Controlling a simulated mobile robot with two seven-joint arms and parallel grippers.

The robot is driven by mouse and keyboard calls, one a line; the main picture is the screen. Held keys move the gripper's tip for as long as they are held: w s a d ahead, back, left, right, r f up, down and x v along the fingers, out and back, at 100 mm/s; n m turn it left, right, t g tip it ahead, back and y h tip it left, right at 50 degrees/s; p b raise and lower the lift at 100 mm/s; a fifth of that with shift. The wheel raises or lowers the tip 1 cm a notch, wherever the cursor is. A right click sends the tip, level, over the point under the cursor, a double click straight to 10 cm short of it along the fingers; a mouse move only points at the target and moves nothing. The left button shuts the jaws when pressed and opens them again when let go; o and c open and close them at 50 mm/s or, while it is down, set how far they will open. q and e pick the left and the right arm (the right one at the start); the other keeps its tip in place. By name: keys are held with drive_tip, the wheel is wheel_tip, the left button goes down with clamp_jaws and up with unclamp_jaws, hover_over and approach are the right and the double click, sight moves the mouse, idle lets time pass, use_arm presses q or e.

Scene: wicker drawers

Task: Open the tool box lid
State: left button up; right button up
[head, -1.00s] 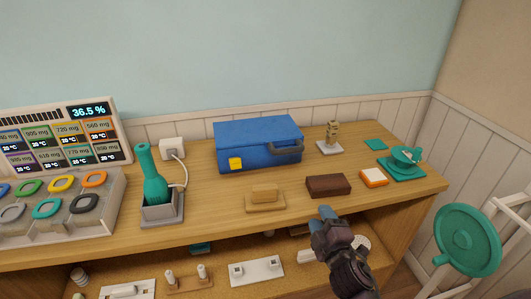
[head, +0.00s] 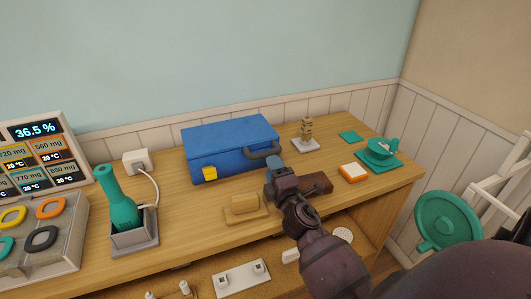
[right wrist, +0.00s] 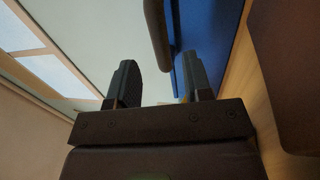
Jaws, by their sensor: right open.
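The blue tool box (head: 228,150) stands on the wooden counter with its lid shut. It has a yellow latch (head: 210,173) at the front left and a dark grey handle (head: 263,152) at the front right. My right gripper (head: 275,166) is open, just in front of the box's right end, near the handle. In the right wrist view, the open fingers (right wrist: 160,84) have nothing visibly held between them. The handle (right wrist: 158,35) and the blue box side (right wrist: 210,35) show beyond the fingertips. Contact cannot be told. My left gripper is not in view.
A brown block (head: 317,184) lies partly behind my right gripper. A tan block on a tray (head: 243,206) is to its left. A teal bottle in a grey holder (head: 120,205) stands left of the box. A small figurine (head: 306,131) and teal cup (head: 380,150) stand right.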

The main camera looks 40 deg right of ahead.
sight(265, 154)
drive_tip(key=shift+x, duration=3)
clamp_jaws()
